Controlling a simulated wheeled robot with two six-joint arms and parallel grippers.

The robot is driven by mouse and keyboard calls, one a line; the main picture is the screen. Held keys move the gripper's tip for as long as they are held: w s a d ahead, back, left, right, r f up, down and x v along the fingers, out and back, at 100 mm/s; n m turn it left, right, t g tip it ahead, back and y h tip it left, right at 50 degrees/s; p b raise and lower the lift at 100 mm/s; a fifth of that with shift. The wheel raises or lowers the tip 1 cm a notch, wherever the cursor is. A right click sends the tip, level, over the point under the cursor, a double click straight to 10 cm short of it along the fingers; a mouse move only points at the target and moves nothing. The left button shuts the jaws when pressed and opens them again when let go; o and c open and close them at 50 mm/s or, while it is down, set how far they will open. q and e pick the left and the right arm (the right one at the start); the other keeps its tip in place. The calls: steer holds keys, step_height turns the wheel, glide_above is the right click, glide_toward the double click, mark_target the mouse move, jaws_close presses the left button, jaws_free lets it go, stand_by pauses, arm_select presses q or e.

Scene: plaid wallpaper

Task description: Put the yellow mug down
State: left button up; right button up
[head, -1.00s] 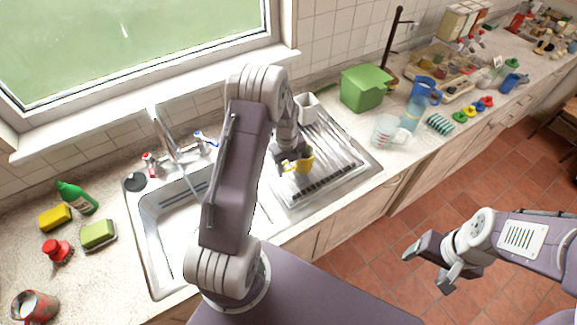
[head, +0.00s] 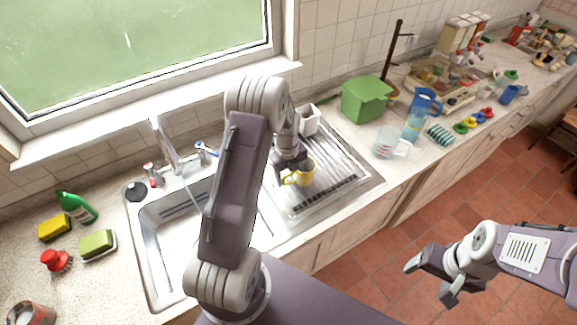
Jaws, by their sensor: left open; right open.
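The yellow mug (head: 305,174) stands on the ribbed metal drainboard (head: 345,172) to the right of the sink. Its handle points left in the picture. My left gripper (head: 290,170) is at the mug's left and far side, close to it, with its jaws open. The fingertips are partly hidden, so I cannot tell whether they touch the mug. My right gripper (head: 433,281) is open and empty, over the floor at the lower right.
The sink basin (head: 160,262) with its tap (head: 166,145) lies left of the drainboard. A white holder (head: 309,119) stands at the drainboard's back edge. A green box (head: 366,99), a glass measuring jug (head: 387,143) and a blue pitcher (head: 427,101) stand to the right.

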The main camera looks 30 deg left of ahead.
arm_select(q)
steer(key=r+b, duration=0.1)
steer(key=r, duration=0.9)
steer(key=shift+s+r, duration=0.1)
steer(key=shift+s, duration=0.1)
steer(key=s+d+n, duration=0.4)
steer(key=s+n, duration=0.4)
steer(key=n, duration=0.4)
steer(key=s+d+f+n, duration=0.1)
steer(key=s+d+n, duration=0.4)
steer(key=s+n, duration=0.3)
steer(key=n, duration=0.4)
steer(key=shift+d+f+n+t, duration=0.2)
steer(key=shift+d+n+t, duration=0.05)
steer(key=shift+n+t, duration=0.15)
steer(key=shift+s, duration=0.1)
